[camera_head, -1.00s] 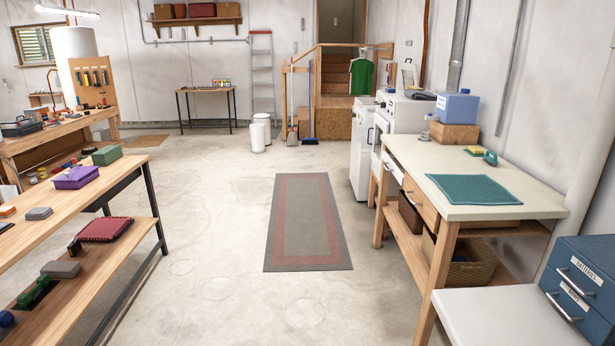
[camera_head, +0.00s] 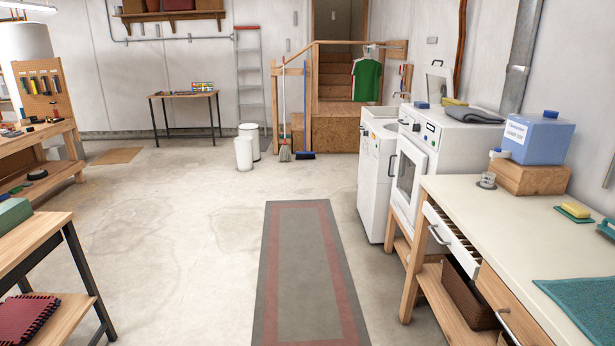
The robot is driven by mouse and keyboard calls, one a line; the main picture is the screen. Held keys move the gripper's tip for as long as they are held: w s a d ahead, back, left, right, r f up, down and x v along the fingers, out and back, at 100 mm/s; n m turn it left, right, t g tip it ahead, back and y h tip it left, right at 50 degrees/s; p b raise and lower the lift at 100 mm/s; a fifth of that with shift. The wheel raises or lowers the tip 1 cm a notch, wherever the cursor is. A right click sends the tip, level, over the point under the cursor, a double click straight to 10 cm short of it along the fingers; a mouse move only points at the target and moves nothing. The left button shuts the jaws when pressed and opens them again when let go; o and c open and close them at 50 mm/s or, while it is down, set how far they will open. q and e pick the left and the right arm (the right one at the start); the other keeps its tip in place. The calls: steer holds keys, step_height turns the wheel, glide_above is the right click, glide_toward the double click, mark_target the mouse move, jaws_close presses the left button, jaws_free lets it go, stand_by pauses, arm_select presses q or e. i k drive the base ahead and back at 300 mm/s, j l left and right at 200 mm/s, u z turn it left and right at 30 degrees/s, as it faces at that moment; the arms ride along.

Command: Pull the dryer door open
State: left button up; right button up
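The dryer (camera_head: 429,160) is a white front-loading machine on the right side of the room, between a narrower white unit and the cream-topped counter. Its door (camera_head: 408,181) faces left into the aisle and looks shut. The door has a dark window and a dark handle (camera_head: 391,166) near its far edge. A control panel with knobs is above the door. The counter hides part of the dryer's near side. Neither of my grippers is in view.
A grey and red rug (camera_head: 301,275) lies along the open aisle floor. The cream counter (camera_head: 500,225) has a partly open drawer (camera_head: 449,233) jutting into the aisle. A workbench (camera_head: 35,245) stands at the left. Two white bins (camera_head: 244,153) stand farther back, before wooden steps.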

mark_target(405, 146)
steer(key=i+z, duration=0.1)
steer(key=i, duration=1.15)
steer(key=i+j+z, duration=0.1)
steer(key=i, duration=1.1)
